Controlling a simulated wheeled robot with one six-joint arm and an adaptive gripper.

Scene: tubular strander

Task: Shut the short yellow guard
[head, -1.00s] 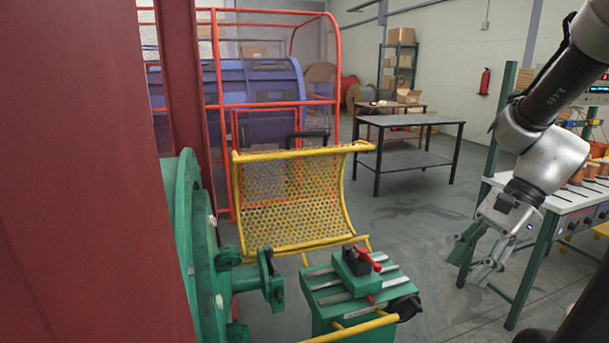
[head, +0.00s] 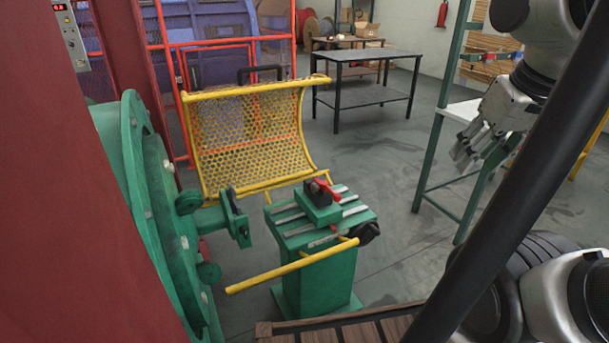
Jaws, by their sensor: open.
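The short yellow guard (head: 246,140) is a curved perforated yellow panel in a tube frame. It stands swung up behind the green machine parts, with a black handle (head: 260,72) along its top edge. A yellow bar (head: 290,267) extends in front of the green pedestal; whether it joins the guard is hidden. My gripper (head: 462,152) hangs at the upper right, pointing down, open and empty. It is well to the right of the guard and apart from it.
A green flanged wheel (head: 150,200) and a dark red column (head: 60,200) fill the left. A green pedestal (head: 318,270) carries a red-handled clamp (head: 322,190). A dark table (head: 368,65) stands behind. A green-legged bench (head: 440,130) is at right. Grey floor between is clear.

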